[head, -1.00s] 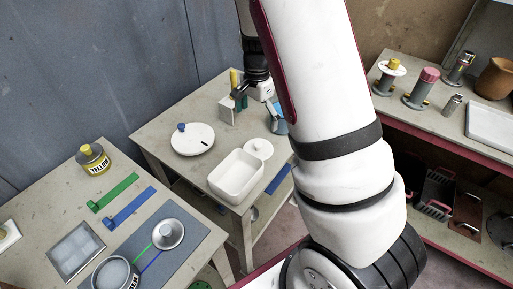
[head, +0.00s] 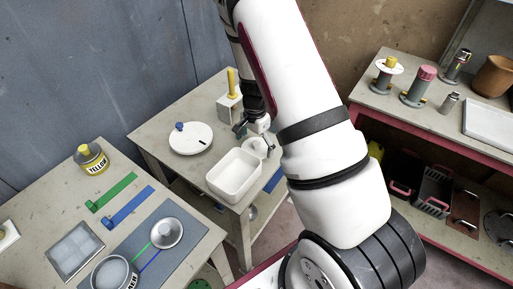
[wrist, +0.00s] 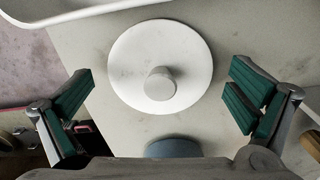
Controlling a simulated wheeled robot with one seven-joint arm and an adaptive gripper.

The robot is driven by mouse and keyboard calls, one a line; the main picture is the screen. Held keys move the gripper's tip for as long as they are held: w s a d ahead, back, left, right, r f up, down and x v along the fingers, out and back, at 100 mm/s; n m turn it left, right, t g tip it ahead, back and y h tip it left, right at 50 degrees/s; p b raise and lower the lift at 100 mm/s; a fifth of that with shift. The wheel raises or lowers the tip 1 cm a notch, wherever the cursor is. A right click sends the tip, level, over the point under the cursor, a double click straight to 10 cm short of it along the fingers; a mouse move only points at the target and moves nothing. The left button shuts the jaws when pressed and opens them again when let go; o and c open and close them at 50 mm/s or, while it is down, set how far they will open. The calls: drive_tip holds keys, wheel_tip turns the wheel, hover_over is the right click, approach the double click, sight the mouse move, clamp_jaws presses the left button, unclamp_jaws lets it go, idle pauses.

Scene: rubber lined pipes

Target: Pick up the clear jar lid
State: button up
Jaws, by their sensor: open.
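A round lid with a short knob (wrist: 190,80) lies flat on the table; it looks pale white rather than see-through. In the head view the lid (head: 254,149) sits just behind the white tub, partly hidden by my gripper. My gripper (head: 256,138) is open and empty above it. In the wrist view my gripper (wrist: 160,85) has its green-padded fingers wide apart, one on each side of the lid, with gaps on both sides. The knob (wrist: 160,84) is about midway between the fingers.
The white rectangular tub (head: 235,175) stands close in front of the lid. A larger white disc with a blue knob (head: 191,139) lies to the left. A white block with a yellow handle (head: 230,106) stands behind. A blue-grey round thing (wrist: 172,148) is near the lid.

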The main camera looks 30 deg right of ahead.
drive_tip(key=c, duration=1.6)
drive_tip(key=shift+s+a, duration=0.1)
